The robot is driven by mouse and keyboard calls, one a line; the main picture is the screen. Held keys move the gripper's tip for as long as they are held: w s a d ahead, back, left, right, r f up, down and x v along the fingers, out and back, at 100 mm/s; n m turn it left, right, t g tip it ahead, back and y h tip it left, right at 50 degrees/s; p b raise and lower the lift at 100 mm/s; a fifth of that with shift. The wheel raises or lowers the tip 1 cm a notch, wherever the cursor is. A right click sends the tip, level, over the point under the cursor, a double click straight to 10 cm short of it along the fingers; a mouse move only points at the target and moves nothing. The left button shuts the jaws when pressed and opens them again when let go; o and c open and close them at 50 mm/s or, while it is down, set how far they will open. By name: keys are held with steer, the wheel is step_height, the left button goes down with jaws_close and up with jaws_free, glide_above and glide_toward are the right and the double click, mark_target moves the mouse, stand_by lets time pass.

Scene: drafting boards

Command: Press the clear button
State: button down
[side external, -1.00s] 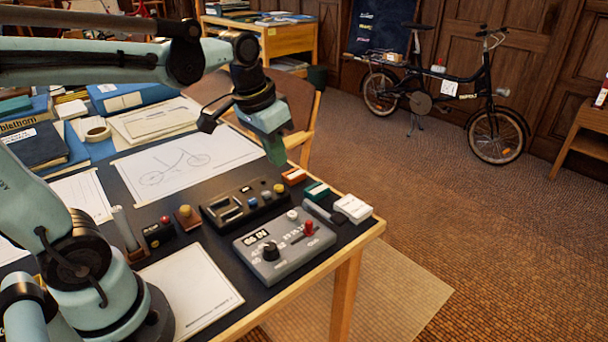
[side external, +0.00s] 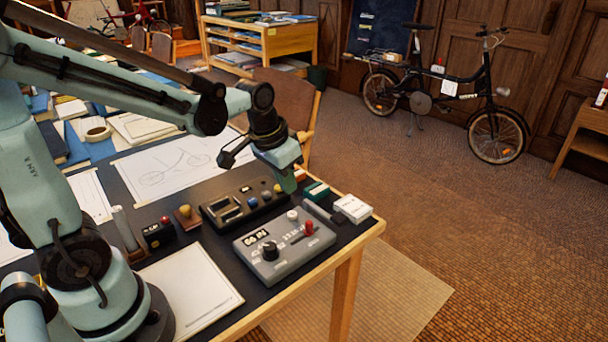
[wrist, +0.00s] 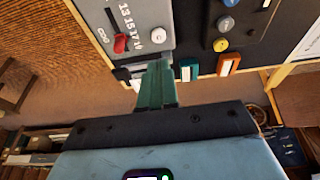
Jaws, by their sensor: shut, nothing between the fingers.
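My gripper (side external: 289,184) is shut and empty, its green fingers pointing down above the far right part of the desk; they also show in the wrist view (wrist: 157,68). A black control box (side external: 228,213) carries a blue button (side external: 252,202), a grey button (side external: 266,195) and a yellow button (side external: 278,188). My fingertips are just right of the yellow button in the side view. A grey panel (side external: 290,262) in front has a display, a black knob (side external: 270,250), a white round button (side external: 292,215) and a red lever (side external: 309,227). I cannot read which button is marked clear.
Small orange and green blocks (side external: 316,190) and a white block (side external: 353,208) lie near the desk's right edge. A black box with a red button (side external: 158,233) and a wooden stamp (side external: 187,217) stand left of the control box. A drawing sheet (side external: 170,168) lies behind.

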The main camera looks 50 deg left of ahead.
glide_above(292, 214)
steer(key=f, duration=0.4)
steer(key=shift+s+f, duration=0.15)
steer(key=shift+s, duration=0.1)
steer(key=shift+f, duration=0.95)
steer(key=shift+f, duration=0.1)
steer(key=shift+f, duration=0.85)
steer(key=shift+r, duration=0.75)
steer(key=w+v, duration=0.1)
steer(key=v, duration=1.2)
steer(key=shift+r, duration=0.1)
